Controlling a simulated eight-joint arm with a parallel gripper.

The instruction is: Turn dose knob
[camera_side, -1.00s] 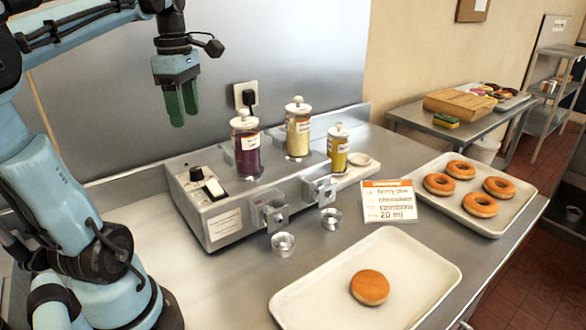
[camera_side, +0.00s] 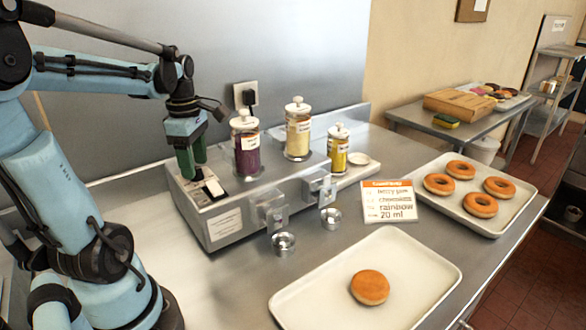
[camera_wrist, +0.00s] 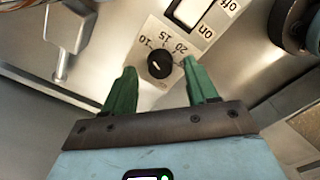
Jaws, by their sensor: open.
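The dose knob (camera_wrist: 160,64) is a round black knob with a white pointer line, on a pale plate marked 10, 15 and 20 in the wrist view. Its pointer lies aslant, between lower left and upper right in that picture. My gripper (camera_wrist: 155,85) is open, with one green finger on each side of the knob and a little short of it. In the side view my gripper (camera_side: 191,163) is over the left end of the metal dispenser (camera_side: 228,222) and hides the knob. Whether the fingers touch the panel is unclear.
A white on/off switch (camera_wrist: 190,10) sits close beside the knob. Three jars stand on the dispenser, the purple one (camera_side: 246,155) nearest my gripper. A card (camera_side: 388,202) reads rainbow, 20 ml. A tray (camera_side: 300,300) holds one doughnut (camera_side: 370,287).

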